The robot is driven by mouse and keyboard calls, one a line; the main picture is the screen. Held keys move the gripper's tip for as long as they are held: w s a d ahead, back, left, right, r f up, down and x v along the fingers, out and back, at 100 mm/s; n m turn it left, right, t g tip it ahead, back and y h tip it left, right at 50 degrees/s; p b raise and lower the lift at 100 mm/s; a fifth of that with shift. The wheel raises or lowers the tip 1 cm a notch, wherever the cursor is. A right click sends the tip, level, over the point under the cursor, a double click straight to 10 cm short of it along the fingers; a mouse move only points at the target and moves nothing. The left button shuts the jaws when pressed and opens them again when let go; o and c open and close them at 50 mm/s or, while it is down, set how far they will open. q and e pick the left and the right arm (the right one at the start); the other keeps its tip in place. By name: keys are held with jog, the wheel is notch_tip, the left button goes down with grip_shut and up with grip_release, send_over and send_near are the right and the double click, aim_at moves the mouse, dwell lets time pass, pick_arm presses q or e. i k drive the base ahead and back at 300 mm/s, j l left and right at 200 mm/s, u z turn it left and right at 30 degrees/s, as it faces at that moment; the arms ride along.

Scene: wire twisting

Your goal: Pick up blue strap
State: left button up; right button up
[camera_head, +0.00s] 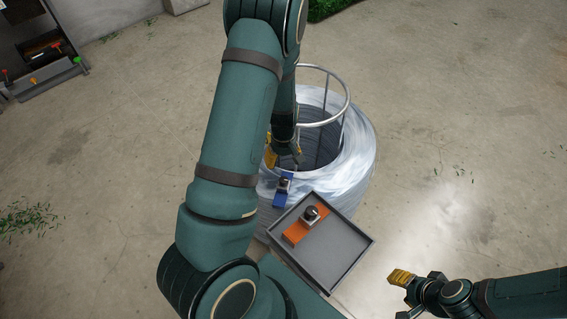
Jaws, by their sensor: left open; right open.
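The blue strap (282,190) lies over the near rim of a wrapped wire coil (352,150), with a small dark and silver buckle on it. My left gripper (283,158) is open and empty, with yellow finger pads, over the coil's opening just behind the strap. I cannot tell how high it is above the strap. My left arm hides the left side of the coil. My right gripper (402,283) is open and empty at the lower right, away from the coil.
A grey tray (340,258) in front of the coil holds an orange strap (297,232) with a similar buckle. A metal hoop frame (338,88) stands up from the coil. A tool rack (48,62) stands at the upper left. The floor to the right is clear.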

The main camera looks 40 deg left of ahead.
aim_at(279, 201)
jog(key=k, duration=1)
